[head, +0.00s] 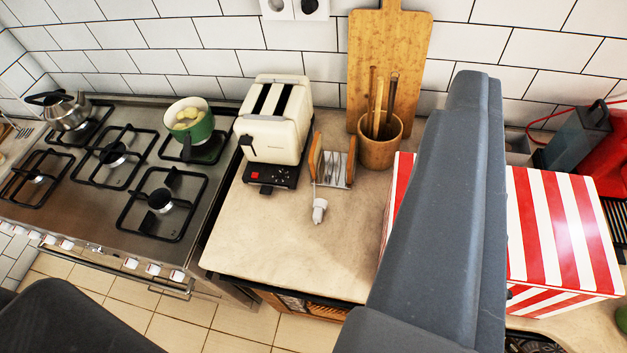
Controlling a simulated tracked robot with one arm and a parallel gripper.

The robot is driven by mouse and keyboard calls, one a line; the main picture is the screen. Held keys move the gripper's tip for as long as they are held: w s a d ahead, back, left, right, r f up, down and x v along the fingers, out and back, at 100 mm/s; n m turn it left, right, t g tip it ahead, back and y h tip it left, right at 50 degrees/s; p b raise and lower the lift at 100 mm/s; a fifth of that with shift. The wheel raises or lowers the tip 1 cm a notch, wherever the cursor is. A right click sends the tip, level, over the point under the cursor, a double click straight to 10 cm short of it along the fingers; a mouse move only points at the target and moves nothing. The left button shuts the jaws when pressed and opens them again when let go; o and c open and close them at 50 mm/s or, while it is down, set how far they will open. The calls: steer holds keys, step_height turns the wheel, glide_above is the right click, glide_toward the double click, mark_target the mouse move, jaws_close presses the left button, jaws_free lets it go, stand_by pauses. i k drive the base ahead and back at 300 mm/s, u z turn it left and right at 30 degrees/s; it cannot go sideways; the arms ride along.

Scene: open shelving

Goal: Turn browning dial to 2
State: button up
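A cream two-slot toaster (272,118) stands on the counter just right of the stove. Its black front panel (270,176) carries a red square at its left and small marks to the right. The browning dial and its setting are too small to make out. A dark lever sticks out on the toaster's left front. A large grey tapered part of mine rises at the right foreground, well apart from the toaster. A dark part of mine fills the lower left corner. I cannot make out two fingertips or whether my gripper is open.
A toast rack (331,168) and a small white object (319,210) lie right of the toaster. A wooden utensil cup (379,152) stands before a cutting board (390,50). A green pot (190,127) and a kettle (68,110) sit on the stove. The front counter is clear.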

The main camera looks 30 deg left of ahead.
mark_target(280, 174)
steer(key=z, duration=1.1)
steer(key=k, duration=0.9)
steer(key=u, duration=1.55)
steer(key=i, duration=1)
steer(key=z, duration=0.05)
